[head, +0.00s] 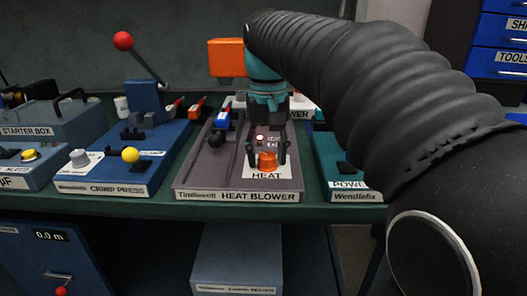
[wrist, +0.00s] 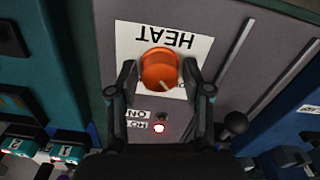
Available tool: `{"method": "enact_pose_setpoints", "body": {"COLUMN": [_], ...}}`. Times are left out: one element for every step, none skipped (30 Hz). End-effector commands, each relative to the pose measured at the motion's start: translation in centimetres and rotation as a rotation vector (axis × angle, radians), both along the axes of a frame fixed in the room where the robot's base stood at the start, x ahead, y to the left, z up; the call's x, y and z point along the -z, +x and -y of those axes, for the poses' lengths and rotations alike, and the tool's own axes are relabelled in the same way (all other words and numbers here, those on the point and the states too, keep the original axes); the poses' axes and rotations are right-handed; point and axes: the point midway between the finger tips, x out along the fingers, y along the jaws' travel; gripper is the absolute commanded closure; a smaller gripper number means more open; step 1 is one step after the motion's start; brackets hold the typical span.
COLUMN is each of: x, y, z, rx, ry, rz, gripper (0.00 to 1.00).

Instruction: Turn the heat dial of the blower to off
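The orange heat dial (head: 267,161) sits on a white plate labelled HEAT on the grey heat blower (head: 190,180). In the wrist view the dial (wrist: 158,70) has a pale pointer mark towards its lower right edge. My gripper (head: 266,160) is above the dial with its fingers apart. In the wrist view the fingers (wrist: 162,85) stand one on each side of the dial, with what looks like a gap on both sides. A small indicator lamp (wrist: 159,128) glows beside an ON label. Part of the dial's plate lettering is hidden by a finger.
A black-knobbed lever (head: 217,138) is on the blower's left side. The blue crimp press (head: 110,180) with its red-knobbed handle (head: 123,41) stands to the left. A teal power unit (head: 345,170) stands to the right, partly behind my arm.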

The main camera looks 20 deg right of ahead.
Motion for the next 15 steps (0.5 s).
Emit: {"method": "enact_pose_setpoints", "body": {"x": [0.0,0.0,0.0,0.0,0.0,0.0,0.0,0.0,0.0,-0.1,-0.2,-0.5,-0.7,-1.0,-1.6], "y": [0.0,0.0,0.0,0.0,0.0,0.0,0.0,0.0,0.0,0.0,0.0,0.0,0.0,0.1,0.1], "z": [0.0,0.0,0.0,0.0,0.0,0.0,0.0,0.0,0.0,0.0,0.0,0.0,0.0,0.0,0.0], "rx": [0.0,0.0,0.001,0.001,0.001,0.001,0.001,0.001,0.001,0.001,0.001,0.001,0.001,0.001,0.002], "ry": [0.0,0.0,0.0,0.0,0.0,0.0,0.0,0.0,0.0,0.0,0.0,0.0,0.0,0.0,0.0], "rz": [0.0,0.0,0.0,0.0,0.0,0.0,0.0,0.0,0.0,0.0,0.0,0.0,0.0,0.001,0.002], "gripper": [0.38,0.38,0.38,0.38,0.38,0.38,0.38,0.38,0.38,0.38,0.38,0.38,0.38,0.38,0.38]}}
